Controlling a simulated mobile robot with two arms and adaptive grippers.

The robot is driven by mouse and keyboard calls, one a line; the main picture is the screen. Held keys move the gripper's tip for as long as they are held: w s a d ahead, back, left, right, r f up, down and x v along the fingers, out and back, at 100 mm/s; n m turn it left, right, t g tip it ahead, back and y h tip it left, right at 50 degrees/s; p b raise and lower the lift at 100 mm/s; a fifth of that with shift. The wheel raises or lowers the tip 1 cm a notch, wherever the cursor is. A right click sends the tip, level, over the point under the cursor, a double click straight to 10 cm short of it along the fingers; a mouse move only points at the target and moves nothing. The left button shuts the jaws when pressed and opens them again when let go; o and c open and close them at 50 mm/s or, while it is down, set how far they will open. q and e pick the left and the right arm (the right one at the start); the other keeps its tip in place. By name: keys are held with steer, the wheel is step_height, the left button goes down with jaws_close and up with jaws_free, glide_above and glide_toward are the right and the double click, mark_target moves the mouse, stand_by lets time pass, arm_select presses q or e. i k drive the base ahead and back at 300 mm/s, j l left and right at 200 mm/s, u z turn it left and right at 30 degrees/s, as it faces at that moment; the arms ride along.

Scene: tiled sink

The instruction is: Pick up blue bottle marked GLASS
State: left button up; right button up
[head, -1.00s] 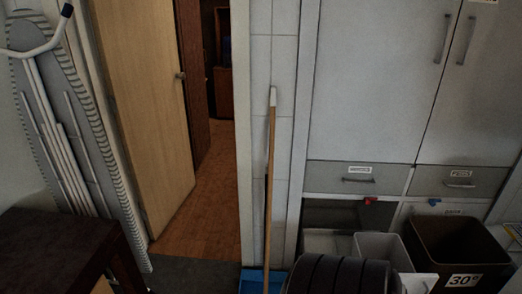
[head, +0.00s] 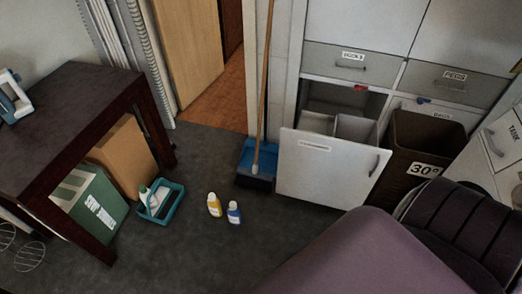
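A small blue bottle (head: 234,214) with a pale cap stands on the dark grey floor near the middle of the head view. A yellow bottle (head: 214,205) stands close beside it on the left. Each bottle has a light label, but the print is too small to read. A white bottle (head: 158,196) sits in a teal caddy (head: 152,214) further left. Neither of my grippers is in view.
A dark table (head: 68,105) stands at the left, with a green box (head: 92,207) and a cardboard box (head: 125,152) under it. A broom (head: 262,120) and blue dustpan (head: 252,158) stand behind the bottles. An open white drawer (head: 325,172) and a brown bin (head: 420,150) are at right.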

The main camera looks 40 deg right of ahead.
mark_target(234, 213)
steer(key=z, duration=0.8)
